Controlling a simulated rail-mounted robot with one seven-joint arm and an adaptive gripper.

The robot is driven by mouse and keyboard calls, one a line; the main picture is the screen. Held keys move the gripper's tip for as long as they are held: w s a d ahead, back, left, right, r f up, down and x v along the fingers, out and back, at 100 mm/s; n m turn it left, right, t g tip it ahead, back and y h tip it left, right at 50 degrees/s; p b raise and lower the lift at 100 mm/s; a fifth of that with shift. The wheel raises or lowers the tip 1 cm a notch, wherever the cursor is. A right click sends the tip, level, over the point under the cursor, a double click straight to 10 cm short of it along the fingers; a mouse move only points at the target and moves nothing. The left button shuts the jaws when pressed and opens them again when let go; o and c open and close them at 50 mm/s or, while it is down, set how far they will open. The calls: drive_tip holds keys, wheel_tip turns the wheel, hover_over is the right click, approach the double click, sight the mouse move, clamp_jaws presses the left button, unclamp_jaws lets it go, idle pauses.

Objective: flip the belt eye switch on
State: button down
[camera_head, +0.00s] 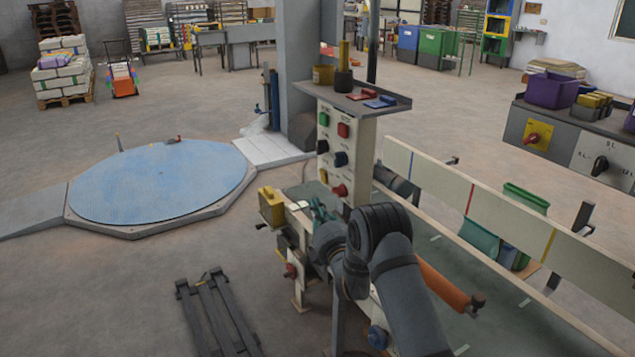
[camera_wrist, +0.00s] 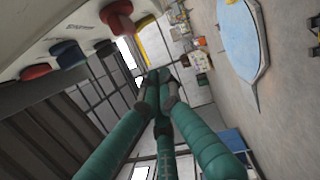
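A pale control panel (camera_head: 332,138) stands on a post in the middle of the head view, with a green button (camera_head: 323,119), a red button (camera_head: 343,130), several dark knobs (camera_head: 341,158) and a red knob (camera_head: 340,190) low down. Its labels are too small to read, so I cannot tell which one is the belt eye switch. My gripper (camera_head: 320,210) is at the panel's lower left, apart from the knobs. In the wrist view its green fingers (camera_wrist: 160,80) come together at the tips with nothing between them. A red knob (camera_wrist: 118,15) and a dark knob (camera_wrist: 68,53) show at upper left.
A shelf (camera_head: 385,104) with red and blue items tops the panel. A yellow block (camera_head: 271,206) sits on the machine left of my gripper. A conveyor side rail (camera_head: 500,220) runs right. A second panel with a red-on-yellow switch (camera_head: 535,135) stands at far right.

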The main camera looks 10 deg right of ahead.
sight(323, 176)
drive_tip(key=w+d+r+p, duration=0.2)
drive_tip(key=w+p, duration=0.1)
drive_tip(key=w, duration=0.8)
drive_tip(key=shift+d, duration=0.15)
drive_tip(key=shift+w, duration=0.1)
idle(0.3)
